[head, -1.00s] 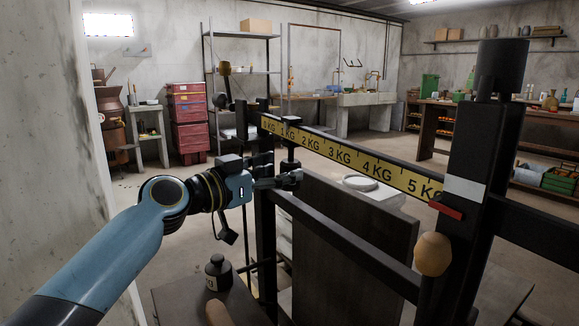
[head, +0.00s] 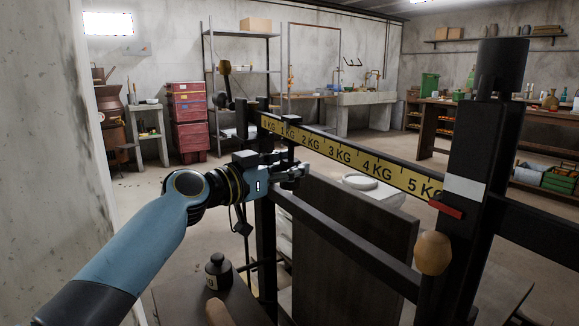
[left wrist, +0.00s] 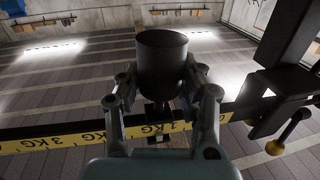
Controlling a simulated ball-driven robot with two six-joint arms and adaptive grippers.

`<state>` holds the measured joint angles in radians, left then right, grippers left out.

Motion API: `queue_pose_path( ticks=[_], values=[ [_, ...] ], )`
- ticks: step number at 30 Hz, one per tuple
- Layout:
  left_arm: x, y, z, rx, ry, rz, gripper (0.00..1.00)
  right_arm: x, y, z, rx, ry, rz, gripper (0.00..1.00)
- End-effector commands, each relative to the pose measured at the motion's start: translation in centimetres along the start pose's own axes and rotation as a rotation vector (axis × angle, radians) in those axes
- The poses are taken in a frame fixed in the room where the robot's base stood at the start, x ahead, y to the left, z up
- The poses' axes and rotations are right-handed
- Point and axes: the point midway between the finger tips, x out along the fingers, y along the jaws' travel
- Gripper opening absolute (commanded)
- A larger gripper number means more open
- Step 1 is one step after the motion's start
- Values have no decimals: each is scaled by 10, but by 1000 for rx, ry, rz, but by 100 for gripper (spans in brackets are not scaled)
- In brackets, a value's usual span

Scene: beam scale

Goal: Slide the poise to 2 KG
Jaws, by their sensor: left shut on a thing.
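The scale's yellow beam (head: 338,155) runs from upper left to lower right in the head view, with KG marks rising to the right. In the left wrist view the poise's dark cylinder (left wrist: 162,55) stands between my fingers, beyond the beam strip (left wrist: 35,145). My left gripper (head: 296,172) is shut on the poise, one finger on each side. My right gripper is not in view.
A thick black post (head: 482,170) with a red pointer (head: 446,210) and a wooden knob (head: 433,253) stands at the right. A dark lower bar (head: 345,243) runs below the beam. A small black weight (head: 218,270) stands on the platform at lower left.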

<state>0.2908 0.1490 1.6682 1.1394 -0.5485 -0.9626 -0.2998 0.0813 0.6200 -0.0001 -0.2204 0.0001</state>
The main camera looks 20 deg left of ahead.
Motion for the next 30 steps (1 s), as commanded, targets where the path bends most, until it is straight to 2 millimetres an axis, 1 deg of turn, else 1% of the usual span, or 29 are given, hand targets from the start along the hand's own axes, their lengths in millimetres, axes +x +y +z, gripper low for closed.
queue_pose_path(
  ticks=[7, 9, 11, 15, 18, 21, 30],
  values=[
    [0, 0, 0, 0, 0, 0, 0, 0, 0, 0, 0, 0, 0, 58],
    [-1, 4, 1, -1, 0, 1, 0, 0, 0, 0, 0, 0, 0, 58],
    [-2, 12, 1, -2, 0, 3, 0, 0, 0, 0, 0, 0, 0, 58],
    [-8, 42, 2, -5, 0, 4, 0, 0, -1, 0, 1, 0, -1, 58],
    [-12, 59, 2, -5, 0, 4, 0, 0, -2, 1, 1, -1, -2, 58],
    [-14, 68, 1, -3, -1, 2, 0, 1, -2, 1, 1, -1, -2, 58],
    [-14, 69, 1, -1, -2, 1, 0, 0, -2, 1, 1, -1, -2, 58]
  ],
)
